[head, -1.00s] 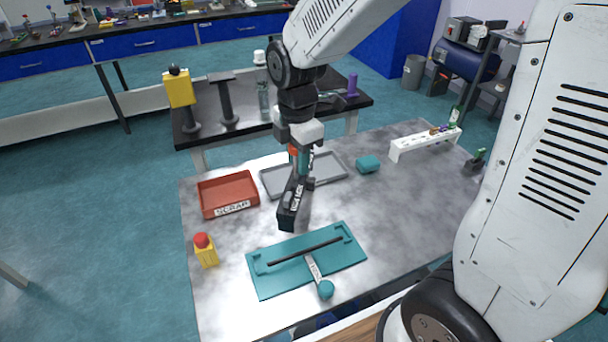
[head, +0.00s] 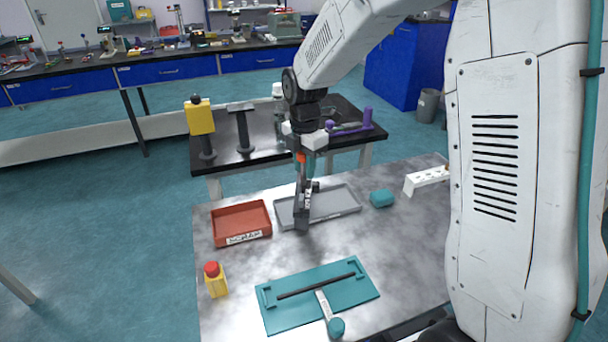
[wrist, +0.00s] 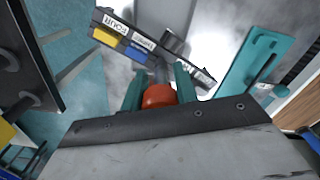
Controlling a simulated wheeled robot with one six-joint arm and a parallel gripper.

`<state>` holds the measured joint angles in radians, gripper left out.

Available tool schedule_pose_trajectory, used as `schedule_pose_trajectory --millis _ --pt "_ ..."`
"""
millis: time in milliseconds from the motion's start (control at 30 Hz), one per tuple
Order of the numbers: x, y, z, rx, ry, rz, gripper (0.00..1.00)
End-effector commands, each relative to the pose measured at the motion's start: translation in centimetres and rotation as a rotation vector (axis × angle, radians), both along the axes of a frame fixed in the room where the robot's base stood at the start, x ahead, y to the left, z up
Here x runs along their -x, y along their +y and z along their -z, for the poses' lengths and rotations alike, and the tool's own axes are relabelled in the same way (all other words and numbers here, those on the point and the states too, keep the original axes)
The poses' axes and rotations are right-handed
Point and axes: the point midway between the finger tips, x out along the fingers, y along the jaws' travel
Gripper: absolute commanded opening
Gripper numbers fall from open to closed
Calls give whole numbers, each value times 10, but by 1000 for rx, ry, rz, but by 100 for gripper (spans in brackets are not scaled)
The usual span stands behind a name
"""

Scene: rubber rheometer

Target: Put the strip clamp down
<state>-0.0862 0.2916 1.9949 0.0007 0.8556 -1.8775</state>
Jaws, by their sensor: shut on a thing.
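My gripper (head: 305,168) is shut on the strip clamp (head: 303,207), a dark bar with white labels and an orange-red knob. In the wrist view the knob (wrist: 158,96) shows between my two teal fingers, and the labelled bar (wrist: 140,38) lies beyond them. In the head view the clamp hangs below my gripper, its lower end overlapping the front edge of the grey tray (head: 345,209). I cannot tell whether it touches the tray or table. The teal board (head: 340,296) with a black strip and a round-ended lever lies nearer.
The red scrap tray (head: 240,220) is left of the grey tray. A teal block (head: 381,198) and white rack (head: 425,181) are to the right. Bare metal tabletop (head: 400,240) lies right of the board.

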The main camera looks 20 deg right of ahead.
Motion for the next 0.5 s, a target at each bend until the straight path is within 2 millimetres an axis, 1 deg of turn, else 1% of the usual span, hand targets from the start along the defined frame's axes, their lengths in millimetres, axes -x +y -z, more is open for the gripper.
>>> schedule_pose_trajectory --millis 33,167,400,500 --pt "-5 -1 0 0 -1 0 0" --pt "-8 -1 4 0 1 0 0" --pt "-7 -1 34 0 2 0 0" --pt "-8 -1 36 0 -2 0 0"
